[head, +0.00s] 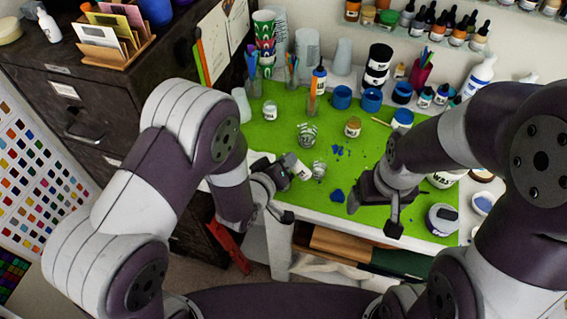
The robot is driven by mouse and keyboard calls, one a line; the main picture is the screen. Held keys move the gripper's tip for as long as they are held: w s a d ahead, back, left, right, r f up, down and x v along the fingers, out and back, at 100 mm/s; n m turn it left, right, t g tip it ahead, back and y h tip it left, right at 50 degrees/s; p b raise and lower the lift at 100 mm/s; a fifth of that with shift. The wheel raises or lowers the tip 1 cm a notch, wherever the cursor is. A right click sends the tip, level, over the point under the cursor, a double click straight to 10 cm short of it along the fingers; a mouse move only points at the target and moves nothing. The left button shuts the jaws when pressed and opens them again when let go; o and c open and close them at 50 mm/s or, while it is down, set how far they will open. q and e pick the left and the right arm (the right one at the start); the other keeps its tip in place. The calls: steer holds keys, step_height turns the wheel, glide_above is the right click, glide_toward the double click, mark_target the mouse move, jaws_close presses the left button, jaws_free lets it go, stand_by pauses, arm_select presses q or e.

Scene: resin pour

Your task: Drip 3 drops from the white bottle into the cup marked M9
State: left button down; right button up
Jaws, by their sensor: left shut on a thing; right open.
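My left gripper (279,178) is shut on a small white bottle (295,163) with a dark label. The bottle is tilted over the near-left part of the green mat, its lower right end close to a small clear cup (319,169). I cannot tell whether they touch. A second clear cup (307,134) stands further back, and a glass jar with a pale label (270,110) stands behind it to the left. No M9 mark is readable on any of them. My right gripper (374,214) is open and empty above the mat's front edge.
The green mat (240,133) covers the white table. Pen holders, blue tubs (372,100) and bottles line the back.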

arm_select(q)
steer(key=r+m+y, duration=0.1)
steer(key=m, duration=0.1)
steer(key=d+r+m+t+y+p, duration=0.1)
steer(key=r+m+y+p, duration=0.1)
steer(key=m+y, duration=0.1)
steer(key=shift+s+d+r+m, duration=0.1)
steer(key=shift+s+d+m, duration=0.15)
steer(key=shift+d+m, duration=0.05)
arm_select(e)
step_height(320, 180, up, 4)
